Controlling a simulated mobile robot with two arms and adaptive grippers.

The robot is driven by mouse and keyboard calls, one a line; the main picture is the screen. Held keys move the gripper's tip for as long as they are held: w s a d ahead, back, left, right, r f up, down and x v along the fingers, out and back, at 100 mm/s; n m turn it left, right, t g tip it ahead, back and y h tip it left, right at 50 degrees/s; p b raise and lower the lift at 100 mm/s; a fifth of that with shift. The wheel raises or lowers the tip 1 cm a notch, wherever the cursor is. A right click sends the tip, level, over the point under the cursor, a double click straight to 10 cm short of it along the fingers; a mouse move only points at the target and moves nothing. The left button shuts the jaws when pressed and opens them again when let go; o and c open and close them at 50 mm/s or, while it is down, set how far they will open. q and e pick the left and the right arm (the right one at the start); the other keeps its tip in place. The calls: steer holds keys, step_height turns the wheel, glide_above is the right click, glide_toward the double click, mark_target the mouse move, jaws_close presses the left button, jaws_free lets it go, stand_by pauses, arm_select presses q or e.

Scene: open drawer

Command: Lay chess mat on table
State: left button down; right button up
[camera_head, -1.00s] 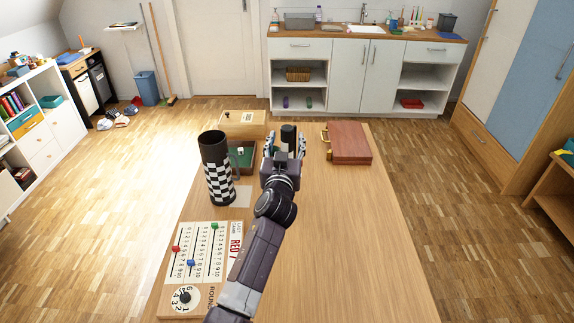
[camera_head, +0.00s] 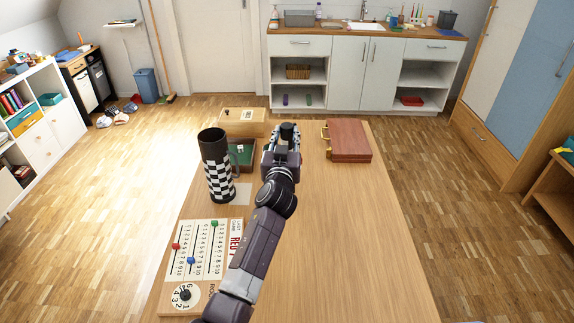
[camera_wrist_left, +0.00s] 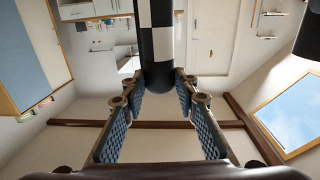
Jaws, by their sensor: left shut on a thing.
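My left gripper (camera_head: 286,140) reaches over the table (camera_head: 340,230) from the near side, its fingers shut on a dark roll (camera_head: 288,131). In the left wrist view, the left gripper (camera_wrist_left: 161,105) holds the dark rounded end of this roll (camera_wrist_left: 156,40), which has black and white squares along its side. It looks like the rolled-up chess mat; its far end is hidden. A tall dark cylinder with a checkered band (camera_head: 217,165) stands upright to the left, apart from my gripper. My right gripper is not in view.
A brown case (camera_head: 348,139) lies at the right back of the table. A wooden box (camera_head: 242,121) and a green-lined tray (camera_head: 242,154) are at the left back. A score board (camera_head: 203,265) lies at the near left. The near right tabletop is clear.

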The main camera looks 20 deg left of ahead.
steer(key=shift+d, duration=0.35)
